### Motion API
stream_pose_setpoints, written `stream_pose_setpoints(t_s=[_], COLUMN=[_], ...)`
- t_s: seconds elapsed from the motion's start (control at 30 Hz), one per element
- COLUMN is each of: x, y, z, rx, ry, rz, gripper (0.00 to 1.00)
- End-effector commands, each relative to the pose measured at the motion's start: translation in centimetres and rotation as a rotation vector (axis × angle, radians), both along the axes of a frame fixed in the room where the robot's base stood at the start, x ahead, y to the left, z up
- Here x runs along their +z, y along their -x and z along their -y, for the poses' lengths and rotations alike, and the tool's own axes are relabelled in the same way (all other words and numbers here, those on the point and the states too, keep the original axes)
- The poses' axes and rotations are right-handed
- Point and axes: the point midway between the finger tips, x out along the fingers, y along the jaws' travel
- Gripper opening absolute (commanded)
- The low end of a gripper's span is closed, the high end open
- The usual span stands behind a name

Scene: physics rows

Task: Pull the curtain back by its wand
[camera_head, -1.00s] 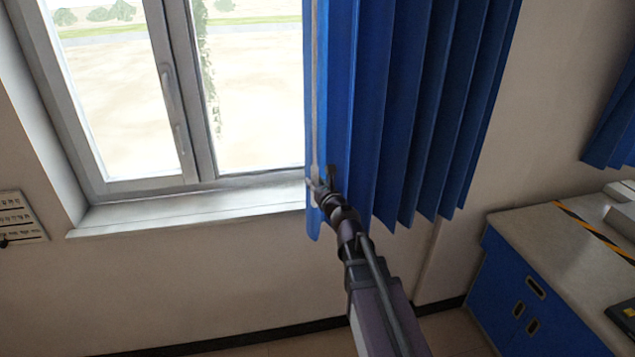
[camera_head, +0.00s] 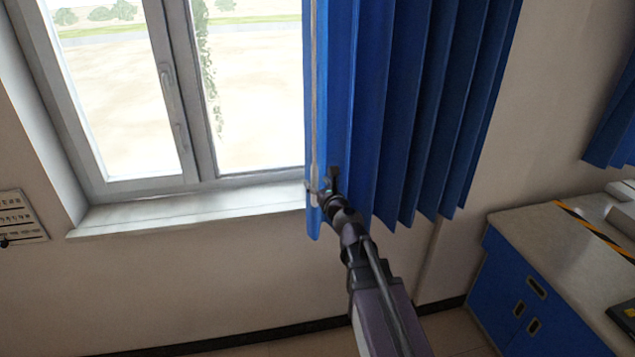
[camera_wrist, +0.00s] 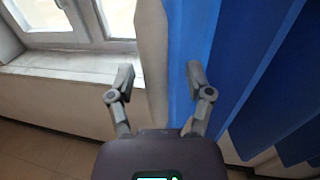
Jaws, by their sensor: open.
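The blue curtain (camera_head: 405,110) hangs in folds, bunched over the right part of the window, with its left edge partly over the glass. The wand (camera_head: 314,90) is a thin pale rod hanging upright along that left edge. My gripper (camera_head: 322,186) is at the wand's lower end, near the curtain's bottom left corner. In the wrist view the wand (camera_wrist: 152,50) is a broad beige strip between the two spread fingers of my gripper (camera_wrist: 158,76), with gaps on both sides. The curtain (camera_wrist: 245,70) fills the right side there. Whether the wand lies fully within the fingers' depth is unclear.
The window (camera_head: 115,110) with its grey frame and sill (camera_head: 180,213) is left of the curtain. A blue cabinet (camera_head: 520,290) with a pale top stands at lower right. Another blue curtain (camera_head: 612,125) hangs at the right edge. Wall below the sill is clear.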

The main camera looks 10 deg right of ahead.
Motion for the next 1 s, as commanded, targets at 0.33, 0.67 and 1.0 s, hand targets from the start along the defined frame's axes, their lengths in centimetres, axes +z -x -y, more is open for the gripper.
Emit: stream_pose_setpoints(t_s=[0.33, 0.67, 1.0], x=[0.0, 0.0, 0.0], y=[4.5, 6.2, 6.1], z=[1.2, 1.6, 1.7], rx=[-0.003, 0.0, -0.003], ry=[0.001, 0.002, -0.002], rz=[0.0, 0.001, -0.001], gripper=[0.67, 0.67, 0.67])
